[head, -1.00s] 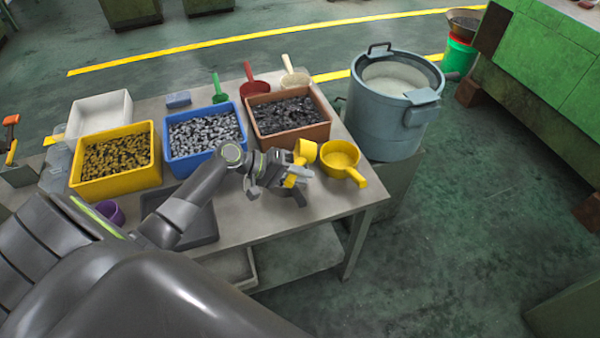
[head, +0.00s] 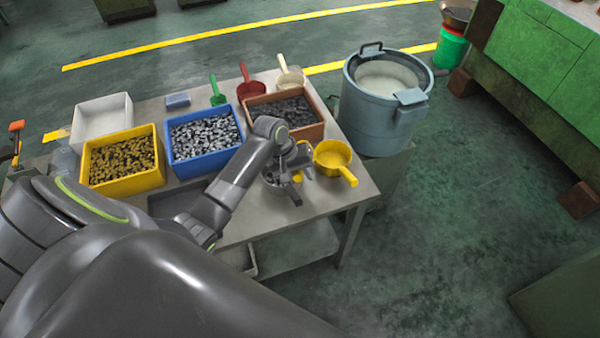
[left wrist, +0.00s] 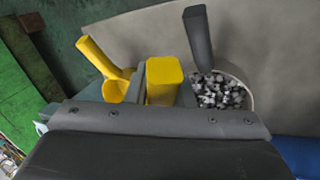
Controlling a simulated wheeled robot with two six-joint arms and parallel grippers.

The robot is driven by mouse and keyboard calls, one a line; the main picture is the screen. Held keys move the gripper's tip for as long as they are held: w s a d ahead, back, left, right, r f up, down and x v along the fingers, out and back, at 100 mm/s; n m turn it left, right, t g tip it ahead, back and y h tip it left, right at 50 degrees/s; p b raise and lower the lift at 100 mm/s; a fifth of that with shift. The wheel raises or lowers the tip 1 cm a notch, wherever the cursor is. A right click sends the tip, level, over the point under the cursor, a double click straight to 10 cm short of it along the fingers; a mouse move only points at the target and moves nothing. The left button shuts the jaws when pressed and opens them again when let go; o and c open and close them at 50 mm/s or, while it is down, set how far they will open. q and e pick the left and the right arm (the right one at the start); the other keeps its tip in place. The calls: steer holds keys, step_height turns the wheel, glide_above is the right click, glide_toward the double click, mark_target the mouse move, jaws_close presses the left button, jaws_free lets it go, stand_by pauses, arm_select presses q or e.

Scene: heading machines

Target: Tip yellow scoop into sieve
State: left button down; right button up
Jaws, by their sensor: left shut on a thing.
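My left gripper (head: 300,172) is shut on the yellow scoop (left wrist: 165,82), whose blocky yellow part shows between the jaws in the left wrist view. In the head view only small yellow bits of it show (head: 306,160); its bowl is mostly hidden. My right gripper is not in view.
Bins stand behind: yellow (head: 123,180), blue (head: 203,168), brown (head: 318,131) and white (head: 101,115). Green (head: 217,92), red (head: 250,88) and cream (head: 290,77) scoops lie behind them. A grey-blue drum (head: 378,122) stands right of the table.

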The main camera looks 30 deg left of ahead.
arm_select(q)
steer(key=r+g+y+p, duration=0.1)
steer(key=p, duration=0.1)
steer(key=g+y+p, duration=0.1)
steer(key=y+p, duration=0.1)
steer(key=p, duration=0.1)
steer(key=shift+w+d+r, duration=0.1)
steer(key=shift+d+r, duration=0.15)
steer(key=shift+r, duration=0.15)
steer(key=shift+a+r+g+y+p, duration=0.1)
steer(key=shift+r+g+y+p, duration=0.3)
steer(key=shift+y+p, duration=0.45)
steer(key=shift+f, duration=0.1)
